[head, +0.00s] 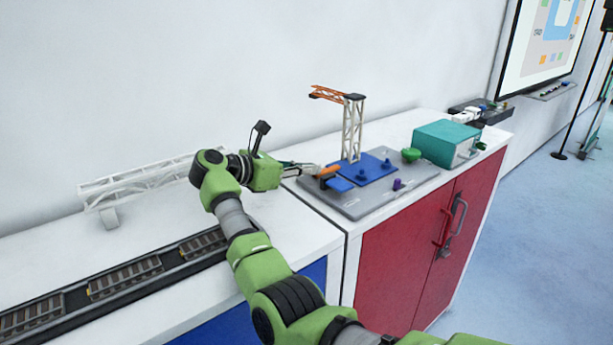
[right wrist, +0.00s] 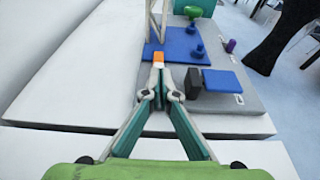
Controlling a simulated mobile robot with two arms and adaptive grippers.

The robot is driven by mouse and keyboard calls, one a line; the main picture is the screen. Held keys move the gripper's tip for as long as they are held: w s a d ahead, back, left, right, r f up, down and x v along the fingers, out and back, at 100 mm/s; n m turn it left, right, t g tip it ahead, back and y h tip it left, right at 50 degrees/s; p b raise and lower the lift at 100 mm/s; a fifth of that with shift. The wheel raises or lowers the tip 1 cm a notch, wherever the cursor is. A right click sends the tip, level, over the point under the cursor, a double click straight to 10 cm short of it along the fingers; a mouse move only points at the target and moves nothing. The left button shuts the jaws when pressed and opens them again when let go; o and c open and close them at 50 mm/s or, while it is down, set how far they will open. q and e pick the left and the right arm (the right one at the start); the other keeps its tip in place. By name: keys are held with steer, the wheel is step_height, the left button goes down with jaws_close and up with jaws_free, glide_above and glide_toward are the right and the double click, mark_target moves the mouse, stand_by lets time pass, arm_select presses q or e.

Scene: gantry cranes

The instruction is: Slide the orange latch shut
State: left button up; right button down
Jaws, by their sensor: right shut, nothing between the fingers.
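The orange latch (head: 328,170) is a small orange piece on the grey board (head: 352,205), near the left corner of the blue plate (head: 375,168). It also shows in the right wrist view (right wrist: 158,57), right at my fingertips. My right gripper (head: 312,169) reaches in from the left of the latch, with its fingers together and empty. In the right wrist view its fingertips (right wrist: 159,66) meet just short of the latch. I cannot tell whether they touch it. The tips hide part of the latch. My left gripper is not in view.
A white crane tower (head: 352,130) with an orange jib rises from the blue plate. Blue knobs, a blue block (head: 340,184), a purple knob (head: 397,184) and a green knob (head: 411,155) are nearby. A teal box (head: 446,142) stands right. Track pieces (head: 125,278) lie left.

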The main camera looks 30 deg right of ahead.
steer(key=shift+v, duration=3.7)
